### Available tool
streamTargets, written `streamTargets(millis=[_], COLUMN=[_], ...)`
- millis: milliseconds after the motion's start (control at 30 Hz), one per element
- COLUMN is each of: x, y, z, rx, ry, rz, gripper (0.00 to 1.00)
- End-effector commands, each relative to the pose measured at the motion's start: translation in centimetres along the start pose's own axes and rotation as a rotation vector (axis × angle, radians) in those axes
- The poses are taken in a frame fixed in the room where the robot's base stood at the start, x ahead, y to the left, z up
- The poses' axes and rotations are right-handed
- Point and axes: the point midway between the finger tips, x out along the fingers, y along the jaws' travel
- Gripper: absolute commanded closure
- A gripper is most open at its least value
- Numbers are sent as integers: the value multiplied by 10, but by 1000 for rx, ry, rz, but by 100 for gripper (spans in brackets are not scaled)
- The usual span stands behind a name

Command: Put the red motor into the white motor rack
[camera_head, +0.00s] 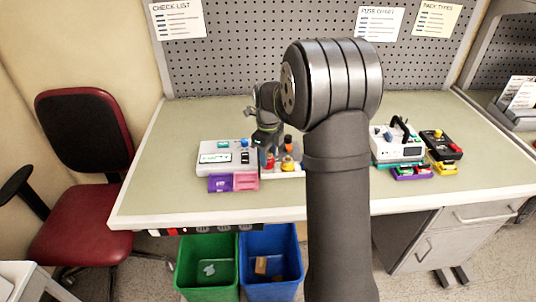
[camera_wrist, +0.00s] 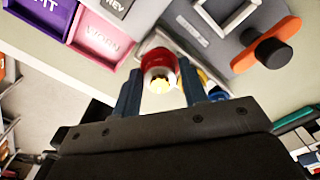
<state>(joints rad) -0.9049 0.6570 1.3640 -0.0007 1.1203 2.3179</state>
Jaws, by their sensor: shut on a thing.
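The red motor (camera_wrist: 157,62) with a yellow gear at its end sits between the two fingers of my gripper (camera_wrist: 160,88) in the wrist view, and the gripper is shut on it. A white rim (camera_wrist: 148,44), apparently of the white motor rack, shows right behind the motor. In the head view the white rack (camera_head: 287,174) stands on the table below my gripper (camera_head: 270,150), right of the white pump. The red motor shows there as a small red patch (camera_head: 270,161) at the rack. I cannot tell whether it is seated in a slot.
Purple (camera_head: 220,183) and pink (camera_head: 246,181) bins sit in front. Blue (camera_wrist: 217,93) and yellow parts lie close beside the right finger. The table's left side is clear.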

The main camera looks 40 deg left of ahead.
Motion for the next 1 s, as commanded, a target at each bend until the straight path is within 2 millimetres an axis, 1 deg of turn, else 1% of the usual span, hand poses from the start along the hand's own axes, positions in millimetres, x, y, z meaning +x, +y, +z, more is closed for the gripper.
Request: streamTargets(millis=[467,1000], x=[0,10], y=[0,0], z=[0,0], rx=[0,0], ry=[0,0], rz=[0,0], gripper=[87,87])
